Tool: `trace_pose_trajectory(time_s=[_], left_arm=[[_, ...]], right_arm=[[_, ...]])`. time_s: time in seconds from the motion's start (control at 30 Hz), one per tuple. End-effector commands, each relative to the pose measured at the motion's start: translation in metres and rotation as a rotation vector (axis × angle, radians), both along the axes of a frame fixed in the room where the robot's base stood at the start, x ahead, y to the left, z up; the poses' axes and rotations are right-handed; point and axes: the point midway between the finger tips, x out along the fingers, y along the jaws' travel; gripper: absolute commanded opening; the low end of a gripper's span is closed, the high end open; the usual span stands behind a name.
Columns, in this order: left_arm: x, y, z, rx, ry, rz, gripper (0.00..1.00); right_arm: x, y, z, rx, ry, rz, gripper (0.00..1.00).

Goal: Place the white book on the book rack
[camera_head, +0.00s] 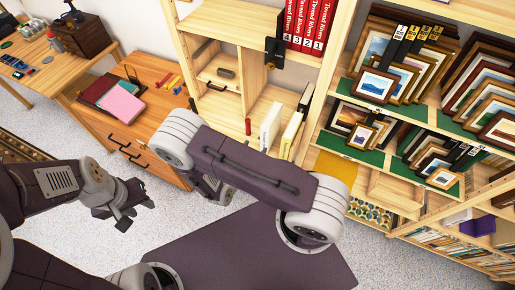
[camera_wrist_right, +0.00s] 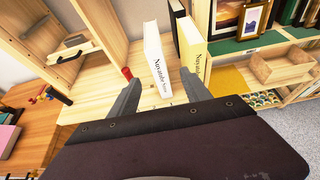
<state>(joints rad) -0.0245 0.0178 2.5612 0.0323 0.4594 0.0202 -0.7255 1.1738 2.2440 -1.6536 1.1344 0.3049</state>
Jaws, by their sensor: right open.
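The white book (camera_head: 270,126) stands upright on a light wooden surface of the shelf unit, beside a yellow book (camera_head: 291,135). In the right wrist view the white book (camera_wrist_right: 157,66) shows its lettered spine between the two fingers of my right gripper (camera_wrist_right: 160,77). That gripper is open, and I cannot tell how close its fingers are to the book. In the head view my right arm hides it. My left gripper (camera_head: 136,214) hangs empty over the floor at the left; its finger gap is unclear. Which piece is the book rack is not clear; a row of books (camera_head: 445,252) fills the low shelf at right.
A black book (camera_head: 304,99) stands behind the yellow one. Red binders (camera_head: 310,27) fill an upper shelf. Framed pictures (camera_head: 372,85) crowd the green shelves at right. A small red object (camera_wrist_right: 127,73) is left of the white book. A wooden cabinet (camera_head: 135,120) holds a pink book.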

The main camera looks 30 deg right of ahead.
Motion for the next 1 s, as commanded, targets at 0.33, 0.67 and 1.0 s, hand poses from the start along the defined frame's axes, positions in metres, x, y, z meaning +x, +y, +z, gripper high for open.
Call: trace_pose_trajectory(time_s=[0.33, 0.67, 1.0], left_arm=[[0.001, 0.0, 0.003, 0.0, -0.001, 0.0, 0.36], [0.0, 0.0, 0.003, 0.0, -0.001, 0.0, 0.36], [0.0, 0.0, 0.003, 0.0, -0.001, 0.0, 0.36]], right_arm=[[-0.01, -0.015, 0.018, 0.039, -0.02, -0.141, 0.56], [-0.13, -0.016, 0.081, 0.832, -0.329, -1.475, 0.56], [-0.093, 0.021, 0.126, 1.392, -0.664, -1.91, 0.56]])
